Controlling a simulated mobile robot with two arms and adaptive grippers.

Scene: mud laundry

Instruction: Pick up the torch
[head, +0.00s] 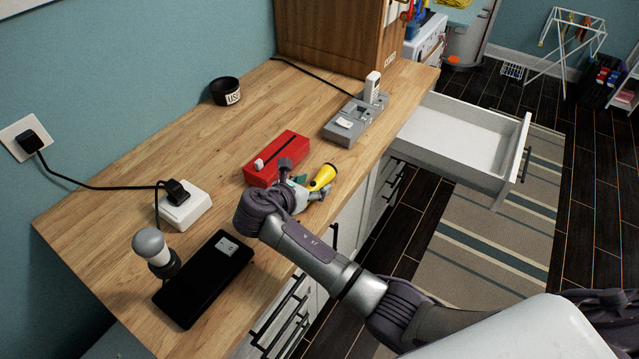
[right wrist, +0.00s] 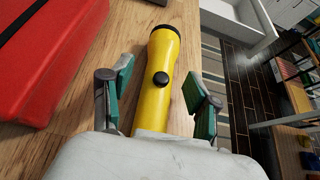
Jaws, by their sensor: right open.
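The yellow torch (head: 322,177) with a black head rim lies on the wooden counter near its front edge, just right of the red box. In the right wrist view the torch (right wrist: 155,95) lies lengthwise between my two green-padded fingers, its black button facing up. My right gripper (head: 306,188) is open around the torch, with a gap on each side. The rear end of the torch is hidden behind the gripper body. My left gripper is not in view.
A red box (head: 278,160) lies close beside the torch. A grey tray (head: 355,122) stands farther back, a black case (head: 203,280) nearer. An open white drawer (head: 465,138) juts out at the right. A white charger block (head: 184,207) sits left.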

